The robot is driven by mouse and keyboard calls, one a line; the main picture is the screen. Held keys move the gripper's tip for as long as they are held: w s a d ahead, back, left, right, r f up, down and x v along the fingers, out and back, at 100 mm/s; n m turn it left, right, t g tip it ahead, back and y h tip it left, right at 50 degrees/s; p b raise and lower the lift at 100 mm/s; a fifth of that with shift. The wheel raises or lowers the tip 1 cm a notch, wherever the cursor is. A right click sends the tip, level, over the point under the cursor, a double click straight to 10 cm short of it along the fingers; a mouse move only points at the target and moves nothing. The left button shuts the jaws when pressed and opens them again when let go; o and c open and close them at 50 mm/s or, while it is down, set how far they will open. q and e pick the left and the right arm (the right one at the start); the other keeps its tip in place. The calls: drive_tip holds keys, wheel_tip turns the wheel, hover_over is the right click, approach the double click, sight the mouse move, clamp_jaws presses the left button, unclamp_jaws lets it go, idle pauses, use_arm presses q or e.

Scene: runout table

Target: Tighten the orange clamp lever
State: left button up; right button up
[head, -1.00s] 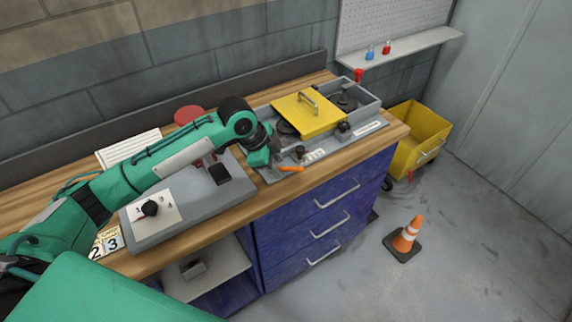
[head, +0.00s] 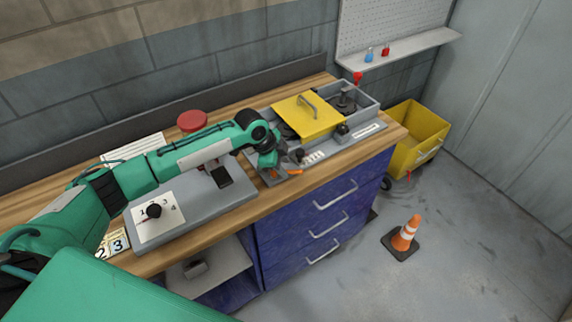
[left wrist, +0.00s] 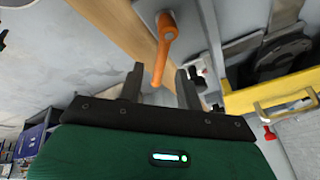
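The orange clamp lever (left wrist: 164,50) shows clearly in the left wrist view, with its round hub at the top and its arm pointing down toward my left gripper (left wrist: 160,76). That gripper is open, with one dark finger on each side of the lever's free end. I cannot tell whether either finger touches it. In the head view, the left gripper (head: 272,170) is at the front edge of the grey fixture and hides part of the lever (head: 296,172). My right gripper is not in view.
The grey fixture with a yellow lid (head: 310,118) stands behind the lever. A grey dial box (head: 195,208) and a red button (head: 192,120) are to the left on the wooden bench. A yellow bin (head: 425,125) and a traffic cone (head: 405,235) stand on the floor at right.

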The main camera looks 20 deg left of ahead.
use_arm(q)
drive_tip(key=shift+x, duration=1.35)
clamp_jaws()
